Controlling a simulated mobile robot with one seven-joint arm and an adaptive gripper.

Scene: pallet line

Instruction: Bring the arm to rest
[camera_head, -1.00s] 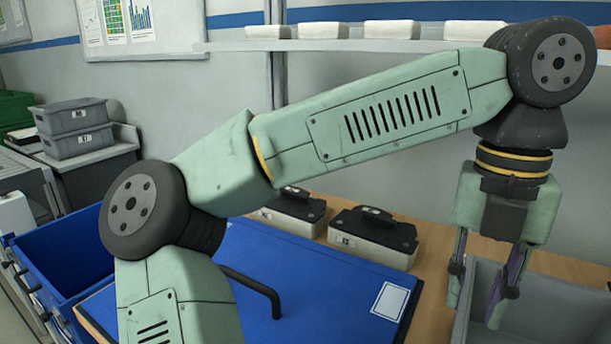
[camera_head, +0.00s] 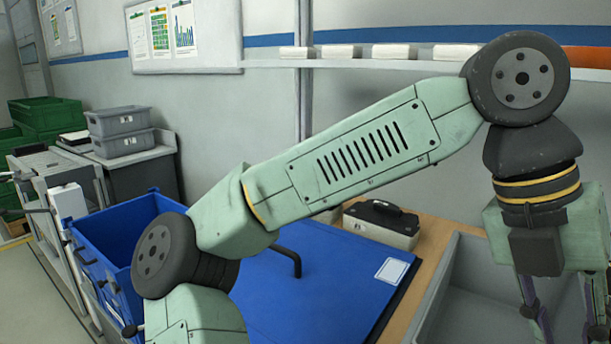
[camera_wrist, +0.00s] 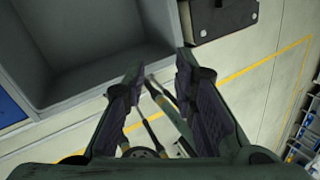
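My arm stretches across the head view, bent at the elbow. My gripper (camera_head: 562,315) hangs at the right edge, pointing down above a grey bin (camera_head: 434,290). Its fingers are apart, and their tips are partly cut off by the frame. In the wrist view my gripper (camera_wrist: 160,68) is open, with nothing held between the fingers. The grey bin (camera_wrist: 85,97) lies beyond the fingers at upper left there, and its inside looks empty where it shows.
A blue board (camera_head: 320,290) with a black handle and a black-and-white case (camera_head: 382,224) lie on the wooden bench. A blue crate (camera_head: 125,240) stands at left. Grey totes (camera_head: 122,135) are stacked behind. The wrist view shows floor with a yellow line (camera_wrist: 265,62).

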